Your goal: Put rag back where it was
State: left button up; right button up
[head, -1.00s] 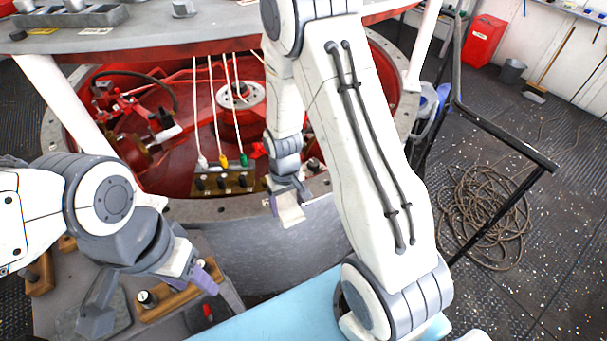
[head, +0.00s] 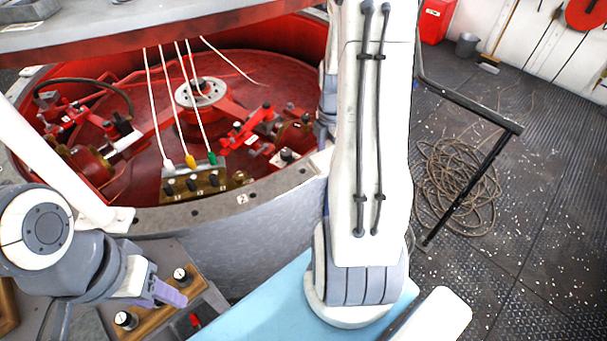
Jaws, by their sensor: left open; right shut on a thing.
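The rag is not visible in this view. My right arm rises across the middle of the head view, and its gripper and whatever it holds are hidden behind my arm or out of frame. My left gripper (head: 166,292) is at the lower left, with a lavender fingertip showing over a wooden block (head: 160,316) with black-and-silver knobs. It is open, and I see nothing between its fingers.
A red round pit (head: 245,125) with machinery fills the left and centre. White cables hang to plugs on a connector block (head: 195,182). A light-blue surface (head: 265,310) lies in front. A black rail (head: 470,105) and coiled rope (head: 455,190) are right.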

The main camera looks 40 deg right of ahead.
jog(key=s+d+n, duration=0.1)
jog(key=s+d+r+n, duration=0.1)
jog(key=d, duration=0.1)
jog(key=shift+s+n, duration=0.2)
jog(key=shift+n, duration=0.1)
jog(key=shift+w+a+f, duration=0.1)
jog(key=shift+w+f, duration=0.05)
jog(key=p, duration=0.3)
send_over(304, 173)
notch_tip(304, 173, down, 7)
jog(key=shift+r, duration=0.15)
notch_tip(304, 173, down, 3)
jog(key=shift+f+p, duration=0.1)
jog(key=shift+p, duration=0.4)
jog(key=shift+f, duration=0.45)
jog(key=o, duration=1.3)
jog(key=shift+f, duration=0.15)
jog(key=shift+o, duration=0.2)
